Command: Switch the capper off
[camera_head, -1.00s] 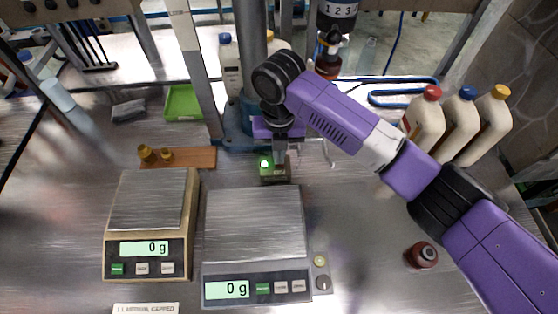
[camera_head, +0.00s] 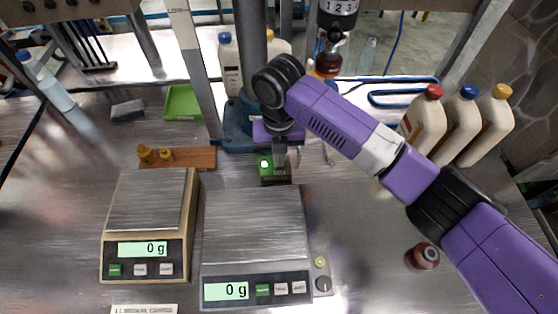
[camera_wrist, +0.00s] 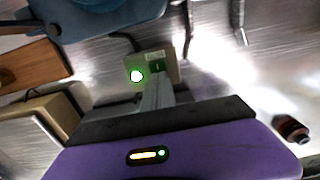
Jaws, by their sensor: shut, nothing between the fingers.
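A small switch box (camera_head: 274,181) stands on the metal table behind the right scale. Its round lamp (camera_head: 264,164) glows green-white. My gripper (camera_head: 279,168) is shut and empty, pointing down at the right part of the box. In the wrist view its grey fingertips (camera_wrist: 158,82) are just in front of the switch; I cannot tell whether they touch it. They hide the lower part of the box face.
Two scales, left (camera_head: 150,205) and right (camera_head: 255,225), both read 0 g in front of the box. A wooden block (camera_head: 195,158) with brass fittings lies left. A metal column (camera_head: 252,60) rises behind.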

